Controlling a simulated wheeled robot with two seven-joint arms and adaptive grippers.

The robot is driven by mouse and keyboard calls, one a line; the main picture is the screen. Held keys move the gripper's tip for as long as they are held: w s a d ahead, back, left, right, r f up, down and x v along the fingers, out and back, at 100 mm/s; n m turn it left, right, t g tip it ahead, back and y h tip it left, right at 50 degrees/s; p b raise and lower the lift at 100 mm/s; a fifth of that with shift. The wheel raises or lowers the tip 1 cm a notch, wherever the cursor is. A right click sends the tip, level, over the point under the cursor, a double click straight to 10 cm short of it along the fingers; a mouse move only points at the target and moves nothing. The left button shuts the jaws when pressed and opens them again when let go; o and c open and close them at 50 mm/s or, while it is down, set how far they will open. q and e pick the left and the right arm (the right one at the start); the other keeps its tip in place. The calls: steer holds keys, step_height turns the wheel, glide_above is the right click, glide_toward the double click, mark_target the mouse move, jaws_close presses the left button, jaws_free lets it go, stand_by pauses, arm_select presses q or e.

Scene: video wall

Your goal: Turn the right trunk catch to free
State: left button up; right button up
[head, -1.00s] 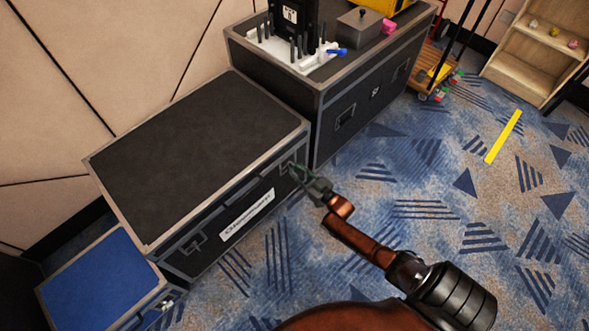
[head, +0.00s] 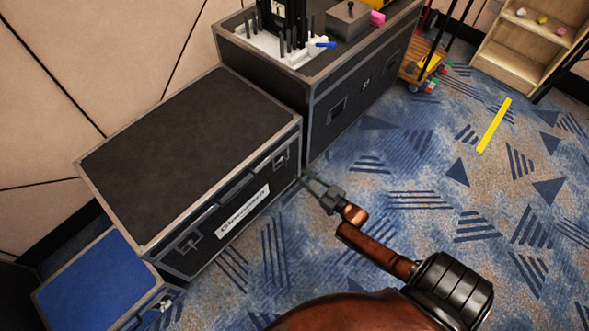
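The trunk (head: 185,143) is a black case with grey metal edges and a white label (head: 243,211) on its front. Its right catch (head: 281,159) sits near the right end of the front, below the lid edge; it is too small to tell which way it is turned. The left catch (head: 188,241) is near the other end. My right gripper (head: 308,179) is just right of and below the right catch, apart from it. Its fingers look spread, with nothing between them. My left gripper is not in view.
A taller black case (head: 345,105) stands behind the trunk's right end, with a white rack (head: 268,44) and a grey box on top. A blue-topped case (head: 95,280) stands at left. Carpet to the right is clear, with a yellow strip (head: 494,126). A trolley (head: 422,72) and wooden shelf are farther back.

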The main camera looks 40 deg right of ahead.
steer(key=shift+s+d, duration=0.1)
steer(key=shift+s, duration=1.35)
